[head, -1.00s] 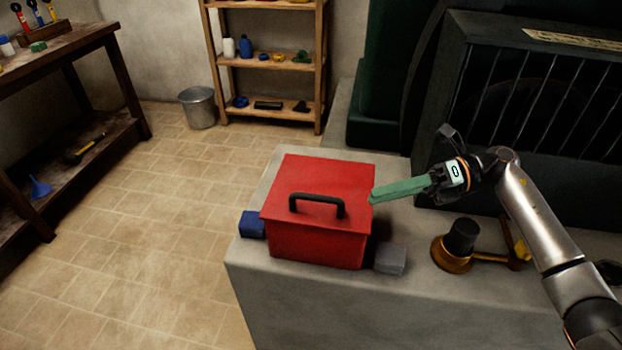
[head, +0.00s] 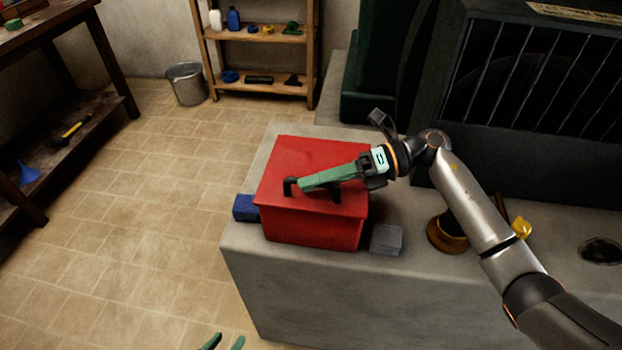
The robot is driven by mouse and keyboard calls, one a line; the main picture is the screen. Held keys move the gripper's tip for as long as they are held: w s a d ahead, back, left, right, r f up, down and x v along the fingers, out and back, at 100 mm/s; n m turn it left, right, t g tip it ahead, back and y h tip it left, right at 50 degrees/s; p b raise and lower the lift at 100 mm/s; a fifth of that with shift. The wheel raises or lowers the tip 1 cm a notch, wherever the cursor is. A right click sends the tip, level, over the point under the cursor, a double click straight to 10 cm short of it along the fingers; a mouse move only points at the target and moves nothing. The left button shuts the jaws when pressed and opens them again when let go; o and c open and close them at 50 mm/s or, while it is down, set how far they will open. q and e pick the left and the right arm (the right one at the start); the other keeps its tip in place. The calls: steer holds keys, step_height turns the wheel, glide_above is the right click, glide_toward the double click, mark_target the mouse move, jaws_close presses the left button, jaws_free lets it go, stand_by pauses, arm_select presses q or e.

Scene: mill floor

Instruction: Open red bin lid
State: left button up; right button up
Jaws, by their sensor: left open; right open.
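The red bin (head: 310,226) stands on the grey concrete block, its red lid (head: 302,152) shut. A black handle (head: 290,187) is on the lid near the front edge. My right gripper (head: 304,184) has long green fingers and reaches in from the right, over the lid. Its fingertips lie at the left part of the handle and hide most of the handle's bar. I cannot tell whether they touch it. The jaws are open, though the fingers overlap from this angle. My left gripper (head: 223,342) shows only as two green fingertips, apart and empty, at the bottom edge.
A blue block (head: 245,208) and a grey block (head: 386,239) flank the bin closely. A brass-coloured piece (head: 443,234) sits behind my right arm. A dark barred machine (head: 530,90) stands behind. The floor to the left is clear.

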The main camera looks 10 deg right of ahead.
steer(key=shift+a+f, duration=0.1)
steer(key=shift+a, duration=0.4)
jaws_close()
stand_by(1.2)
